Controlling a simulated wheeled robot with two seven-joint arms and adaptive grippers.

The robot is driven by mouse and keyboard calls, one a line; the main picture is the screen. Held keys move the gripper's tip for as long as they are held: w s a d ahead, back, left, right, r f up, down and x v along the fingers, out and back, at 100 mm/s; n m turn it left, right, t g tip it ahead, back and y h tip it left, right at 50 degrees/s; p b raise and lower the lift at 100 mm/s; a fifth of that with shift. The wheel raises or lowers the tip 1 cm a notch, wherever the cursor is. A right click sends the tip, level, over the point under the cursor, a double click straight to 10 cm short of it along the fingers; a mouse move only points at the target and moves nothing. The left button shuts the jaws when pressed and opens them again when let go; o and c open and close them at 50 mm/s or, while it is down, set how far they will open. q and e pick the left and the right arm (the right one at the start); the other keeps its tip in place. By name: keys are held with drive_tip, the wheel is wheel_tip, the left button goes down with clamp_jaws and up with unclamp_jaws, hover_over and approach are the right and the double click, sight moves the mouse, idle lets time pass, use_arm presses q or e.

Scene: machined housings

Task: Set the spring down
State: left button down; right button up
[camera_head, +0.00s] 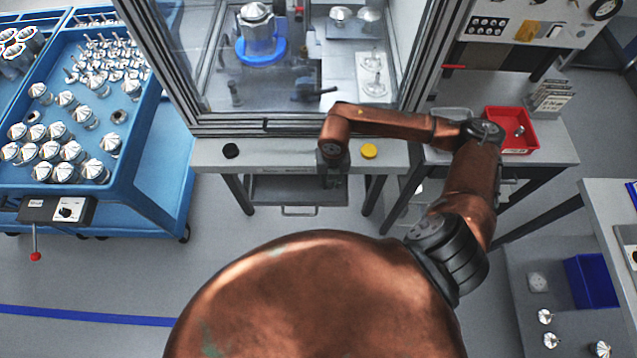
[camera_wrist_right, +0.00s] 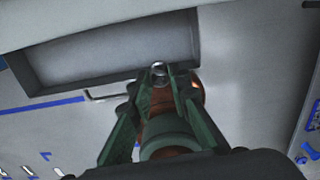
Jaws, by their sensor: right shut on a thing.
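My right gripper (camera_head: 333,165) hangs at the front edge of the machine's bench, between the black button and the yellow button. In the right wrist view the fingers of this gripper (camera_wrist_right: 160,80) come together on a small, shiny, round metal piece, the spring (camera_wrist_right: 159,69), at the tips. The spring is small and partly covered by the fingers; in the head view I cannot make it out. My left gripper is not in view.
The bench edge (camera_head: 283,153) carries a black button (camera_head: 231,151) and a yellow button (camera_head: 369,151). A red tray (camera_head: 533,147) with a small part stands on the side table at right. A blue cart (camera_head: 122,176) with several metal parts stands at left. Floor before the bench is clear.

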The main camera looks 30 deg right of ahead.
drive_tip(key=w+f, duration=0.1)
drive_tip(key=f, duration=0.1)
drive_tip(key=w+a+f, duration=0.1)
drive_tip(key=w+f, duration=0.2)
drive_tip(key=shift+w+a+f, duration=0.15)
drive_tip(key=shift+a+f, duration=0.1)
drive_tip(key=shift+f, duration=0.15)
drive_tip(key=shift+w+f, duration=0.1)
drive_tip(key=shift+f, duration=1.45)
drive_tip(key=shift+f, duration=0.15)
drive_tip(key=o, duration=0.9)
drive_tip(key=shift+o, duration=0.2)
wheel_tip(320, 180, up, 12)
drive_tip(key=shift+r, duration=0.2)
